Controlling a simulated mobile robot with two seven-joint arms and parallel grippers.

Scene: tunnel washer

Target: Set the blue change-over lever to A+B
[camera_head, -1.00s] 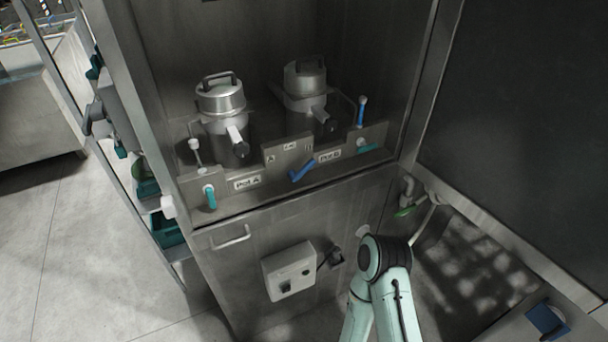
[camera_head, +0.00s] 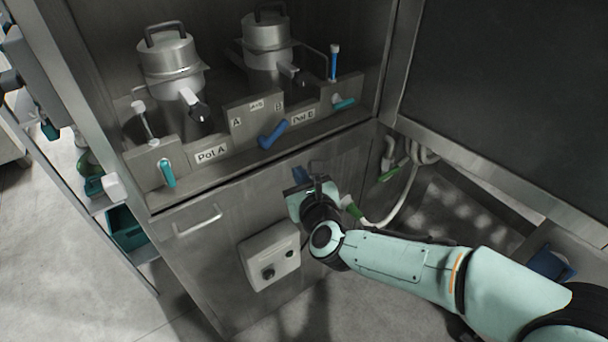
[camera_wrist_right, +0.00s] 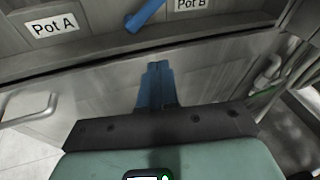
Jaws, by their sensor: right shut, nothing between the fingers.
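The blue change-over lever (camera_head: 272,134) sits on the metal panel between the Pot A and Pot B labels, under a plate marked A and B. It slants, its lower left end sticking out. In the right wrist view the lever (camera_wrist_right: 146,14) shows at the top, ahead of the fingers. My right gripper (camera_head: 302,174) is in front of the cabinet door, below the lever and apart from it. Its blue fingers (camera_wrist_right: 157,82) are together with nothing between them. My left gripper is not in view.
Two lidded metal pots (camera_head: 168,62) stand behind the panel. A teal handle (camera_head: 167,173) is at the panel's left, another (camera_head: 344,103) at its right. A grey switch box (camera_head: 270,256) and a door handle (camera_head: 198,221) stick out from the cabinet front. Hoses with green parts hang at the right.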

